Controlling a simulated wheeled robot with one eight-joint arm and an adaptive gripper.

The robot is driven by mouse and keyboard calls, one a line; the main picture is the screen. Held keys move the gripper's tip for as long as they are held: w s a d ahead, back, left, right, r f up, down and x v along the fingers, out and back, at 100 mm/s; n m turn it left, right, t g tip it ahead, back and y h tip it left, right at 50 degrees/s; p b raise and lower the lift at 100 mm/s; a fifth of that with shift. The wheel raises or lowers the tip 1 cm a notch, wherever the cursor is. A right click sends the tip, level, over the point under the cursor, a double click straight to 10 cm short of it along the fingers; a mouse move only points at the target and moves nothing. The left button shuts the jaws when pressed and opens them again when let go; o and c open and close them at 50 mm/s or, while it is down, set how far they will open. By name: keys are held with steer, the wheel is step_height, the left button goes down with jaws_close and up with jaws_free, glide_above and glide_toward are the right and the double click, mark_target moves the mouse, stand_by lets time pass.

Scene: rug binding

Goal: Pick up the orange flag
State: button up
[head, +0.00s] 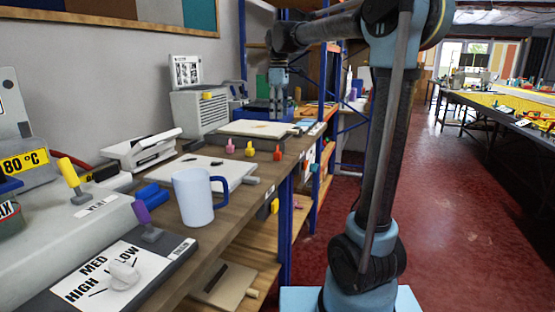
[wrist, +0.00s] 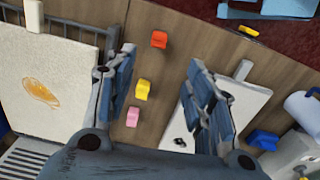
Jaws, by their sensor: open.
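The orange flag (head: 278,153) is a small orange-red piece standing on the wooden bench top near its front edge, to the right of a yellow flag (head: 249,148) and a pink flag (head: 230,146). In the wrist view the orange flag (wrist: 159,39) shows at the top middle, just beyond the fingertips. The yellow flag (wrist: 142,89) and pink flag (wrist: 132,116) show between the fingers. My gripper (wrist: 161,58) is open and empty, pointing down above the bench. In the head view my gripper (head: 280,112) is farther back than the flags.
A white board with an orange mark (wrist: 42,95) lies on one side of the flags, and another white board (wrist: 252,112) on the other. A white mug (head: 195,200) with a blue handle stands nearer. Bare wood (wrist: 185,20) surrounds the orange flag.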

glide_above(278, 152)
steer(key=f, duration=1.2)
steer(key=shift+s+d, duration=0.1)
steer(key=shift+s, duration=0.1)
steer(key=shift+w+a+f, duration=0.1)
steer(key=shift+f, duration=1.25)
steer(key=shift+w+a+f, duration=0.1)
steer(key=shift+f, duration=1.2)
steer(key=c, duration=1.1)
